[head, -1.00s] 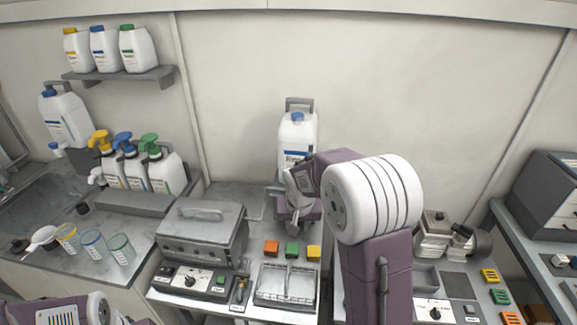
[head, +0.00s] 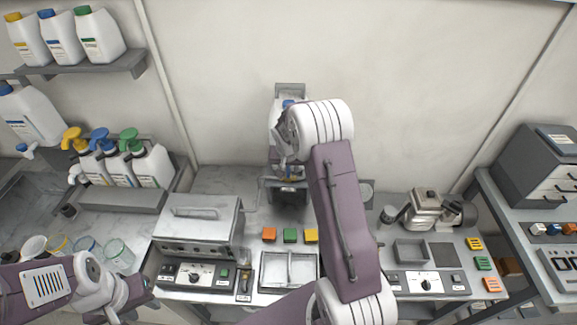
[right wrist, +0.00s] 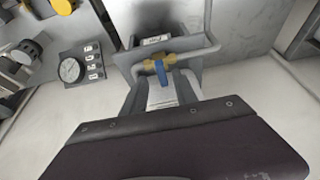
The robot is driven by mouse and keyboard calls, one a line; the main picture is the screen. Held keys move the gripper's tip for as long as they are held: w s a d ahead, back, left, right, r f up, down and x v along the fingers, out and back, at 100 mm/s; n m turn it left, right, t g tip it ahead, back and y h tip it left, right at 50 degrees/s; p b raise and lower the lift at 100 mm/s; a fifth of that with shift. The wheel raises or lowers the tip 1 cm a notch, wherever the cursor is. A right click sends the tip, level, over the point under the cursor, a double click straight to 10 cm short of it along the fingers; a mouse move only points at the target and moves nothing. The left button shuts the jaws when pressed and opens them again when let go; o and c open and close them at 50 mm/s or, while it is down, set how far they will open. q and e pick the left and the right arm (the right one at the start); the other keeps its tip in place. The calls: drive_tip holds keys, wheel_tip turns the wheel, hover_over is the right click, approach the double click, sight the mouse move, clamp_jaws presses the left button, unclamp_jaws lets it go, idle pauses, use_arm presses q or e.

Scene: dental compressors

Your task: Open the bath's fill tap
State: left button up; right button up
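The fill tap (right wrist: 160,67) has a brass-yellow body and a blue lever in the right wrist view. It sits on a grey pipe in front of a grey holder. In the head view it is mostly hidden by my right arm. My right gripper (head: 284,168) is at the tap; its grey fingers (right wrist: 163,88) look apart, one on each side of the lever, and I see no clear grip. The bath (head: 198,225) is a grey lidded box on the bench, left of my right arm. My left gripper (head: 130,298) is low at the left, its fingers unclear.
A white jug (head: 276,122) stands behind my right gripper. Orange, green and yellow blocks (head: 290,236) lie in front of it. Pump bottles (head: 152,165) and beakers (head: 118,252) are at the left. A metal device (head: 425,210) stands at the right. A round gauge (right wrist: 71,70) shows in the wrist view.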

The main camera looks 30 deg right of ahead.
drive_tip(key=shift+w+d+f, duration=0.15)
drive_tip(key=shift+w+f, duration=0.7)
drive_tip(key=shift+f, duration=0.2)
drive_tip(key=shift+s+r, duration=0.3)
drive_tip(key=shift+s, duration=0.35)
drive_tip(key=c, duration=0.5)
drive_tip(key=shift+w, duration=0.1)
clamp_jaws()
drive_tip(key=shift+f, duration=0.1)
use_arm(q)
drive_tip(key=shift+a+r, duration=0.2)
